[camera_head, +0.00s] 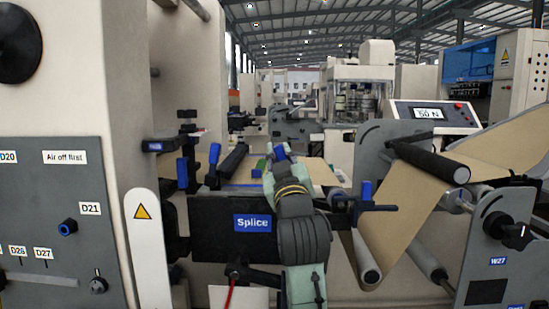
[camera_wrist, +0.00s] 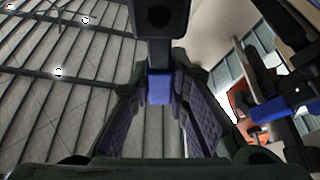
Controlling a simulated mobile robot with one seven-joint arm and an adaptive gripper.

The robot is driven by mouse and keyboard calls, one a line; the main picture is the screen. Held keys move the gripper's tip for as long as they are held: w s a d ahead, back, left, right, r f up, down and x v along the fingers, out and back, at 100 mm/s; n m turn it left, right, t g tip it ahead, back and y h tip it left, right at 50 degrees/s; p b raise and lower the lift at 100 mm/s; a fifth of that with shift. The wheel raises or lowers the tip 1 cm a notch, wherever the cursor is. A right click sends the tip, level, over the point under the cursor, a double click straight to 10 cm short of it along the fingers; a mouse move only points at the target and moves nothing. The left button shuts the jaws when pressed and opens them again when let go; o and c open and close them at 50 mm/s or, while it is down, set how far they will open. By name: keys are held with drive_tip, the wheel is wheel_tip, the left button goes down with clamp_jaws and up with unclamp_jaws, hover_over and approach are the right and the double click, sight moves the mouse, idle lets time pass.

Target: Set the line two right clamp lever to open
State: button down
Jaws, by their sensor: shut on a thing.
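My gripper (camera_head: 272,165) reaches over the splice table, above and behind the black front panel with the blue "Splice" sign (camera_head: 252,223). In the wrist view my gripper (camera_wrist: 158,85) has its two dark padded fingers closed around a blue lever grip (camera_wrist: 159,90) on a dark bar. In the head view a blue lever tip (camera_head: 280,151) shows at the fingers; the rest of it is hidden by my gripper. Other blue clamp levers stand at the left (camera_head: 214,155) and right (camera_head: 366,190) of the table. No line-two label is readable.
Brown web (camera_head: 400,205) runs over rollers (camera_head: 428,160) at the right, close to my arm. A grey panel with knobs (camera_head: 68,227) and a white post with a warning sign (camera_head: 143,212) stand at the left. In the wrist view another blue part (camera_wrist: 285,108) lies at the right.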

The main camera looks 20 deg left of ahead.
drive_tip(key=shift+w+d+r+m+t+h, duration=0.15)
drive_tip(key=shift+d+m+h, duration=0.25)
drive_tip(key=shift+m, duration=0.5)
drive_tip(key=shift+w+d+r+m+t+h, duration=0.1)
drive_tip(key=shift+d+m+t+h, duration=0.3)
drive_tip(key=shift+m, duration=0.5)
drive_tip(key=shift+a, duration=0.1)
drive_tip(key=c, duration=1.8)
unclamp_jaws()
drive_tip(key=shift+s+f, duration=0.1)
drive_tip(key=v, duration=1.2)
